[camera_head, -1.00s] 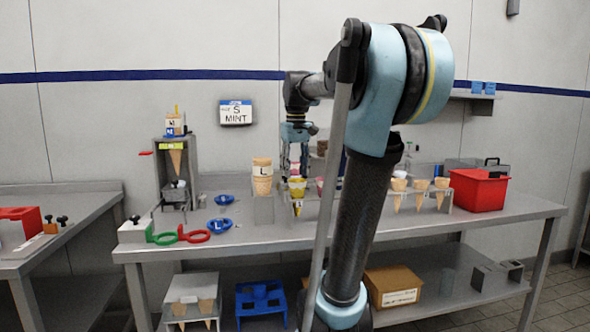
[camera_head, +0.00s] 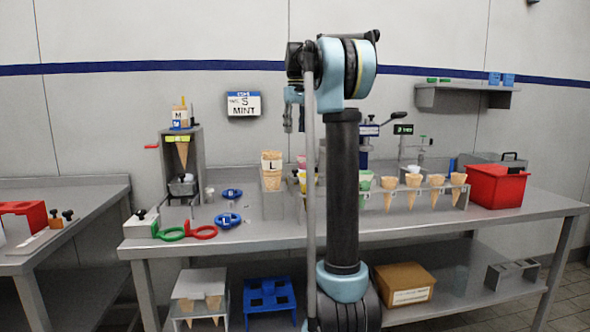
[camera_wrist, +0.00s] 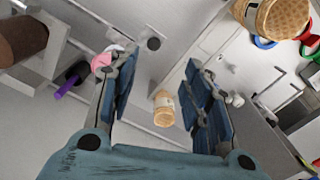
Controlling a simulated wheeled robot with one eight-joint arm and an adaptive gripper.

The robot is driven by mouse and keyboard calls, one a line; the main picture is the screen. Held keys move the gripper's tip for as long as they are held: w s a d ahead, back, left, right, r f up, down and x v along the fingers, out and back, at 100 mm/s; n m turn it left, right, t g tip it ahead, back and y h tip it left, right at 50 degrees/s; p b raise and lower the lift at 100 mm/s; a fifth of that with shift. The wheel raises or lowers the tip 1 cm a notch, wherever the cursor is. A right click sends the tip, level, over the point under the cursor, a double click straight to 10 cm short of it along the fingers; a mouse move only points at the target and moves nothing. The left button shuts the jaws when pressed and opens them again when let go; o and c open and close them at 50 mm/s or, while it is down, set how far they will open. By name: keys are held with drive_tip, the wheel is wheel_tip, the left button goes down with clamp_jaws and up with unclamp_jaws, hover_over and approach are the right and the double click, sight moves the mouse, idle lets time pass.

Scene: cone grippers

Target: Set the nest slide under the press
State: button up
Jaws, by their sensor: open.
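Two blue pieces that look like nest slides lie on the table at left: one marked S (camera_head: 232,193), one marked L (camera_head: 228,220). Behind them stands a grey upright frame (camera_head: 196,150) with a red handle, an M sign and a cone; a grey cup sits low inside. A blue lever device (camera_head: 366,148) stands partly hidden behind my arm. I cannot tell for sure which of the two is the press. My gripper (camera_head: 288,125) is open and empty, raised above the cone stands; its spread fingers also show in the wrist view (camera_wrist: 160,105).
A sign (camera_head: 243,104) on the wall reads S MINT. A tall L cone (camera_head: 272,170) stands in a grey holder. Several cones stand in a rack (camera_head: 420,198) at right, beside a red bin (camera_head: 497,187).

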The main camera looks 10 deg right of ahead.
drive_tip(key=f, duration=0.5)
drive_tip(key=w+f, duration=0.1)
drive_tip(key=f, duration=0.5)
drive_tip(key=w+f, duration=0.1)
drive_tip(key=f, duration=0.5)
drive_tip(key=shift+w, duration=0.1)
clamp_jaws()
